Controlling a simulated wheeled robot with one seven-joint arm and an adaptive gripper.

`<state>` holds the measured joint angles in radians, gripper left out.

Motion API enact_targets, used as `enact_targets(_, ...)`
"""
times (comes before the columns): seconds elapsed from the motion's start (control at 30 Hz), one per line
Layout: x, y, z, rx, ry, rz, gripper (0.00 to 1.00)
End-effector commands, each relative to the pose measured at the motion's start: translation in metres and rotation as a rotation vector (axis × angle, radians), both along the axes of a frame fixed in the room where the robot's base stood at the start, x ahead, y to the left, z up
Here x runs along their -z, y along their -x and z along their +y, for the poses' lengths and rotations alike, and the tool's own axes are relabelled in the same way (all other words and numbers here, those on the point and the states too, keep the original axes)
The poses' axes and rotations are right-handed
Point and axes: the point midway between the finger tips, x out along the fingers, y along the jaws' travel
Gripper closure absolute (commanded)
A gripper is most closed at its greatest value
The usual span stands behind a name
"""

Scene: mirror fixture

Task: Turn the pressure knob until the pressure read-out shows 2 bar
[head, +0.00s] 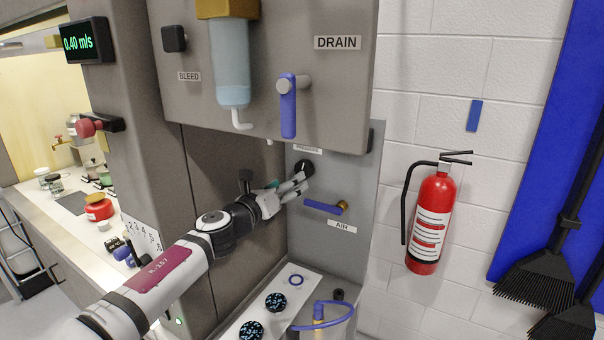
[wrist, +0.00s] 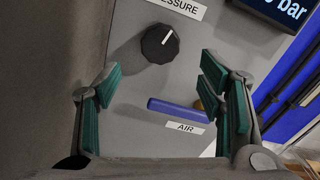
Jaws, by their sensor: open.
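The black round pressure knob (wrist: 160,44) is on the grey panel in the wrist view, with a white pointer line slanting up and right. In the head view the knob (head: 305,167) is partly hidden by my gripper. The pressure read-out (wrist: 280,12) is cut off at the top right of the wrist view; only "bar" shows, the number being out of frame. My gripper (wrist: 162,95) is open and empty, its green-padded fingers apart. The knob lies beyond the fingertips, toward the top of the wrist view, and I see no contact.
A blue AIR lever (head: 323,207) lies just below the knob, close to my fingers. The grey box above carries a blue DRAIN lever (head: 288,108) and a filter bowl (head: 231,65). A fire extinguisher (head: 430,222) hangs on the wall at right.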

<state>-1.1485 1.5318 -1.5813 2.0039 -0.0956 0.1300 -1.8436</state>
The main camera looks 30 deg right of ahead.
Motion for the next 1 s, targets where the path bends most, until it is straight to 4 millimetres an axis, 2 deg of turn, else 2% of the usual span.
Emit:
enact_targets(0.1,0.000,-0.013,-0.022,0.004,0.000,0.000,0.38)
enact_targets(0.4,0.000,-0.038,-0.058,0.000,-0.001,0.000,0.38)
enact_targets(0.6,0.000,-0.043,-0.065,0.000,-0.001,0.000,0.38)
enact_targets(0.83,0.000,-0.043,-0.066,-0.001,-0.002,0.000,0.38)
enact_targets(0.87,0.000,-0.043,-0.066,-0.001,-0.002,0.000,0.40)
enact_targets(1.0,0.000,-0.043,-0.065,-0.001,-0.002,0.000,0.72)
